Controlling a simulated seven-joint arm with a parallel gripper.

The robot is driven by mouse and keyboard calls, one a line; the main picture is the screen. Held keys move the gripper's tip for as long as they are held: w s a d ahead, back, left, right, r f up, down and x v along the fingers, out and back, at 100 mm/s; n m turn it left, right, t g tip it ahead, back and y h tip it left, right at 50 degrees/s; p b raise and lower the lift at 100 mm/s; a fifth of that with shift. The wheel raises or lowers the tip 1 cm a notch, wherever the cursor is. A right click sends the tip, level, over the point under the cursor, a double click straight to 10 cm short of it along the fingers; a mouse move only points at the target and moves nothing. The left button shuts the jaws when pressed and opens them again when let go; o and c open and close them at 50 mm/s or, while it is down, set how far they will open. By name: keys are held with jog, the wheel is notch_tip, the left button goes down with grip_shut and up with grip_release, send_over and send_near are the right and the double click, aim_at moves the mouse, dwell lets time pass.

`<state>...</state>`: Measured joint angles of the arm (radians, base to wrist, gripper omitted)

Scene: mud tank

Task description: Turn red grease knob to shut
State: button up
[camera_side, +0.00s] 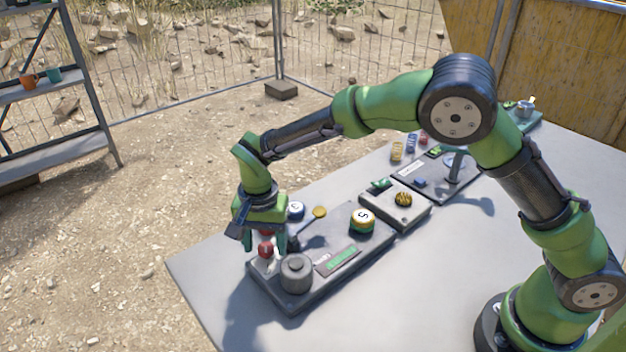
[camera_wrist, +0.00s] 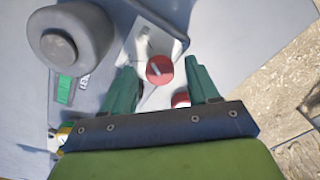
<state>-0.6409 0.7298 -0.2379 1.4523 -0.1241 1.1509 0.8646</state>
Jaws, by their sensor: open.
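A small round red knob (camera_side: 265,250) sits near the left edge of a grey panel (camera_side: 310,285). In the wrist view my gripper (camera_wrist: 160,67) has one finger on each side of the red knob, with visible gaps; contact is not seen. A second red part (camera_wrist: 181,99) shows nearer the palm, partly hidden by it.
A large dark grey knob (camera_side: 296,272) stands close by on the panel, beside a green display (camera_side: 340,260). The front tabletop is clear.

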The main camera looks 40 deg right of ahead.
jog(key=c, duration=1)
jog(key=shift+c, duration=0.2)
jog(key=shift+n, duration=0.3)
jog(key=n, duration=1.1)
jog(key=shift+n, duration=0.3)
jog(key=o, duration=1)
